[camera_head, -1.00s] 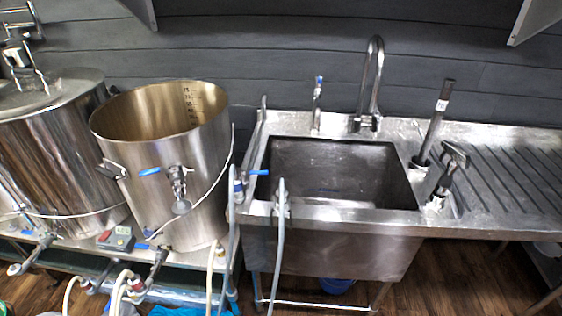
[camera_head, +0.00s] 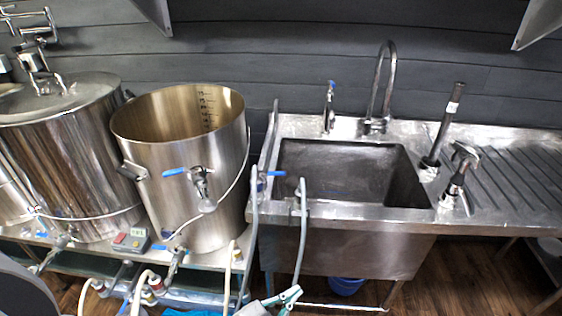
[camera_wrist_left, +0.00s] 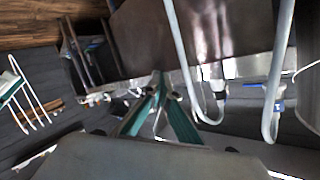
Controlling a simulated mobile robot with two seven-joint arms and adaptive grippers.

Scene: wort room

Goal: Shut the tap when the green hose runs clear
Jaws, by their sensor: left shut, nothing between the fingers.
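My left gripper (camera_head: 284,299) is at the bottom edge of the head view, low in front of the sink. Its green fingers (camera_wrist_left: 158,78) meet at the tips in the left wrist view, shut and empty. Any flow is too small to tell. My right gripper is not in view.
The steel sink (camera_head: 345,257) has a tall spout (camera_head: 388,75) and a small blue-topped tap (camera_head: 330,105). An open steel kettle (camera_head: 200,225) with a blue-handled valve (camera_head: 190,172) stands left. A lidded kettle (camera_head: 70,165) is further left. A ribbed drainboard (camera_head: 520,175) lies right.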

